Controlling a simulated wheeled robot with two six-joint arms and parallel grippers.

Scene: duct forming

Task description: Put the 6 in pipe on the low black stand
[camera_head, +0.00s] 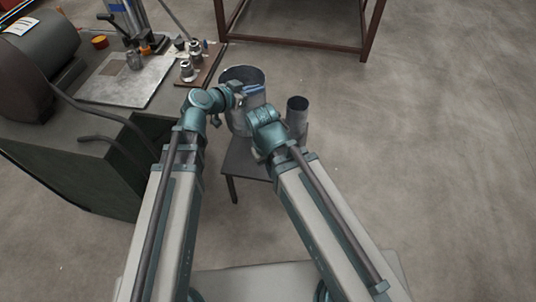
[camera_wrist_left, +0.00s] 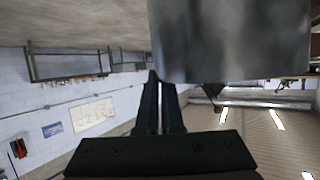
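A wide grey metal pipe (camera_head: 236,120), which I take to be the 6 in pipe, is upright over the back of the low black stand (camera_head: 240,165). Whether its bottom touches the stand cannot be made out behind my arms. My left gripper (camera_head: 243,91) is at the pipe's upper rim. In the left wrist view the narrow fingers (camera_wrist_left: 162,88) are close together and meet the rim of the pipe (camera_wrist_left: 232,40), seemingly pinching its wall. My right wrist is just right of the wide pipe; its fingers are hidden.
A narrower dark pipe (camera_head: 297,118) stands upright on the right. A green workbench (camera_head: 85,175) with a metal plate (camera_head: 128,80), fittings and a machine is on the left. A red-brown frame (camera_head: 290,42) stands behind. The floor on the right is clear.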

